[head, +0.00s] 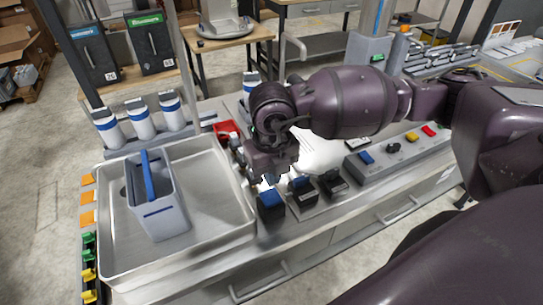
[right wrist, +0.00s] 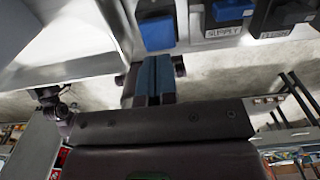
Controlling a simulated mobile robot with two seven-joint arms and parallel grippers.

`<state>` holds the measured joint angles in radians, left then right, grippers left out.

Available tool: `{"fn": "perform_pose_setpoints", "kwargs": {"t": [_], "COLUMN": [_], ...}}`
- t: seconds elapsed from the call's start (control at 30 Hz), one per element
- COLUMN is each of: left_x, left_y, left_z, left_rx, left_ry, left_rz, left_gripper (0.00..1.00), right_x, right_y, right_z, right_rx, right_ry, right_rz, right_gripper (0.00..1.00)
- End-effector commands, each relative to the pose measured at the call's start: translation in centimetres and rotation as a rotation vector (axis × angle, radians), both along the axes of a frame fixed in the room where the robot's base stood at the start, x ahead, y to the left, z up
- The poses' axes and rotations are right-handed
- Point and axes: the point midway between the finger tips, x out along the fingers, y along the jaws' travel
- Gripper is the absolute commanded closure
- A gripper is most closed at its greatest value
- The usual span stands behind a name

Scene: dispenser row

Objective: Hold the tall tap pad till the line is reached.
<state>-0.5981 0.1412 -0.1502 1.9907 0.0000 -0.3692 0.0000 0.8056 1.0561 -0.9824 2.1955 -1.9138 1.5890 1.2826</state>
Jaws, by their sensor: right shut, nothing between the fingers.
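A grey jug (head: 160,212) with a blue upright handle and a blue line near its top stands in the steel basin (head: 237,222). Its fill level cannot be made out. Which is the tall tap's is unclear. My right gripper (head: 270,179) is shut and empty, just above the left pad. In the right wrist view, its closed fingertips (right wrist: 153,58) point at a blue pad (right wrist: 157,33); contact cannot be confirmed. My left gripper is out of view.
Several white bottles with blue bands (head: 141,122) stand behind the basin. A grey control panel (head: 395,148) with coloured buttons lies to the right. A pad labelled SUPPLY (right wrist: 229,12) is beside the fingertips.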

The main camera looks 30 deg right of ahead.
Motion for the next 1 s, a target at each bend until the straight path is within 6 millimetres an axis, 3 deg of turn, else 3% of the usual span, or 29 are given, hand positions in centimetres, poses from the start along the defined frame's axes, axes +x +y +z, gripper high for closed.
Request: {"fn": "perform_pose_setpoints", "kwargs": {"t": [0.1, 0.33, 0.83, 1.0], "left_x": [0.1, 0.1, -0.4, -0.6], "left_y": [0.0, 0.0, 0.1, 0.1], "left_z": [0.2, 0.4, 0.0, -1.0], "left_rx": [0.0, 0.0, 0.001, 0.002], "left_ry": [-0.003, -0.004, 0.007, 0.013], "left_rz": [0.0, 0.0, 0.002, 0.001], "left_gripper": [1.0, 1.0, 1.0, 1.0], "right_x": [0.0, 0.0, 0.0, -0.1], "right_y": [0.0, 0.0, 0.0, 0.0], "right_z": [-1.9, -4.3, -4.9, -6.2], "right_rx": [0.0, -0.001, 0.0, 0.0], "right_ry": [0.002, 0.001, 0.0, 0.003], "right_rz": [0.0, -0.001, 0.001, 0.001], "right_gripper": [1.0, 1.0, 1.0, 1.0]}}
